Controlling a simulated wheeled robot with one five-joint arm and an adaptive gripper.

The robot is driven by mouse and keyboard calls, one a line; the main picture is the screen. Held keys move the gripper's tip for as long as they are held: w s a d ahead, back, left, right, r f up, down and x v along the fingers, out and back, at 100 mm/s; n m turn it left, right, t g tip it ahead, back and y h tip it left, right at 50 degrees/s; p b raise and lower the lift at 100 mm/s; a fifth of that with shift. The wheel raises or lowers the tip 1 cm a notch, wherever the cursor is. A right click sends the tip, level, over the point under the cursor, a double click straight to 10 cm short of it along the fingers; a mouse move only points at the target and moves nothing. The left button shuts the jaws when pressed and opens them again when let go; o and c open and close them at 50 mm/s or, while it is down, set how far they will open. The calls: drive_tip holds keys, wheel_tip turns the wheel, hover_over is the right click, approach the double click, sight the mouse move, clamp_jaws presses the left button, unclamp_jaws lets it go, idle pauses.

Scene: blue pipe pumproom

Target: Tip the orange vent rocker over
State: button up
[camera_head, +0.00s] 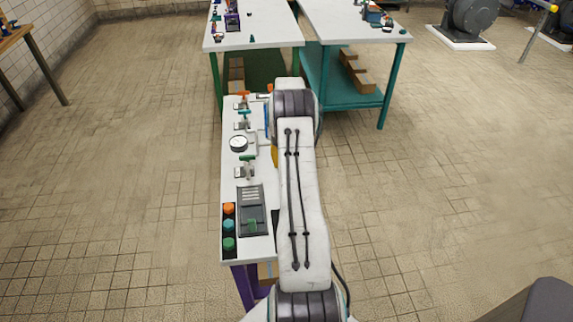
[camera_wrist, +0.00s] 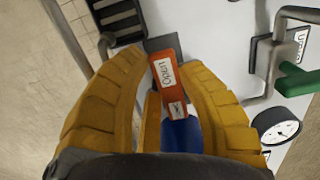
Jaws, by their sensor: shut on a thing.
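The orange vent rocker (camera_wrist: 165,72) is in the upper middle of the wrist view, a narrow orange piece with white labels. My gripper (camera_wrist: 163,65) has thick yellow ribbed fingers on both sides of it and is shut on it. A blue part (camera_wrist: 181,135) shows below the orange piece, between the fingers; its lower end is hidden by my gripper. In the head view my arm covers most of the gripper, and only a bit of yellow shows beside the bench panel.
The wrist view shows the gauge (camera_wrist: 277,126), a green handle (camera_wrist: 298,81) and grey pipes close by on the right. Open tiled floor lies both sides.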

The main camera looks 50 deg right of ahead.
drive_tip(key=shift+g+y+b, duration=0.3)
drive_tip(key=o, duration=1.2)
drive_tip(key=shift+w, duration=0.1)
wheel_tip(320, 180, up, 12)
drive_tip(key=w+d, duration=0.1)
drive_tip(key=shift+c, duration=0.2)
idle(0.3)
